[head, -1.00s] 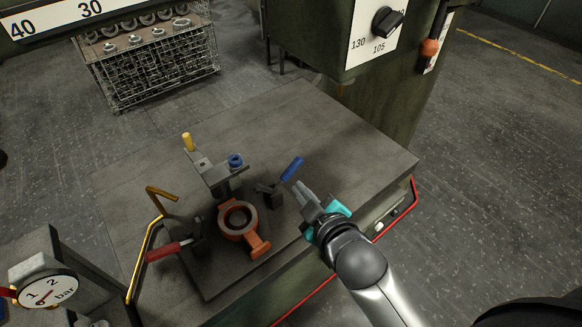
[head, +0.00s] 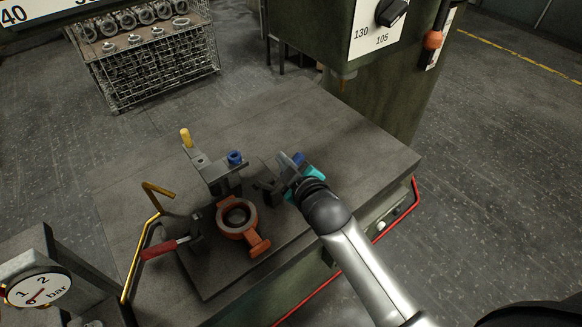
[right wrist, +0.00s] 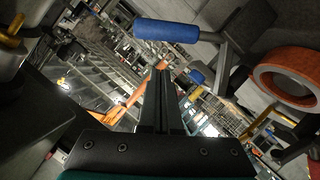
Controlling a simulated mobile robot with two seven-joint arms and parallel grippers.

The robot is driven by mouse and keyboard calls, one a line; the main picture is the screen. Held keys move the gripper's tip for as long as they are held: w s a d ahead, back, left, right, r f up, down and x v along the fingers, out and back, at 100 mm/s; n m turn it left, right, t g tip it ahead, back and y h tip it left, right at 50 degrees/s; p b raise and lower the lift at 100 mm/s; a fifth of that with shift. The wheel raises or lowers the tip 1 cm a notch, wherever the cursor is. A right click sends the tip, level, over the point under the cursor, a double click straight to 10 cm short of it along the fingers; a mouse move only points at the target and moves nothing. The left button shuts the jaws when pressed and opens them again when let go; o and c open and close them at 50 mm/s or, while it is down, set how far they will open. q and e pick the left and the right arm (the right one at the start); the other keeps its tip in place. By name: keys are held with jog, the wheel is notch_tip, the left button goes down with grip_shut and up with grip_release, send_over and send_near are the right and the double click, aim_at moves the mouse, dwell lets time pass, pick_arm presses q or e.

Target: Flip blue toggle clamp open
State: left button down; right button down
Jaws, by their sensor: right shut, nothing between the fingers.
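The blue toggle clamp's blue handle (head: 298,158) sticks up behind my right gripper, which hides most of it. The clamp's dark base (head: 267,186) stands on the work plate, right of an orange casting (head: 237,231). My right gripper (head: 284,168) is shut and empty, beside the clamp. In the right wrist view the blue handle (right wrist: 167,31) lies across the top, past the tips of the closed fingers (right wrist: 160,70), with its metal arm running down to the right. I cannot tell whether the fingers touch the handle. My left gripper is not in view.
A red-handled clamp (head: 163,249) stands left of the casting. Behind it is a grey block with a blue knob (head: 235,157) and a yellow pin (head: 185,137). A bent yellow bar (head: 143,255) rises at the left. The table's back right (head: 350,150) is clear.

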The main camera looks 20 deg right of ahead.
jog(key=shift+d+f, duration=0.85)
jog(key=shift+f, duration=0.15)
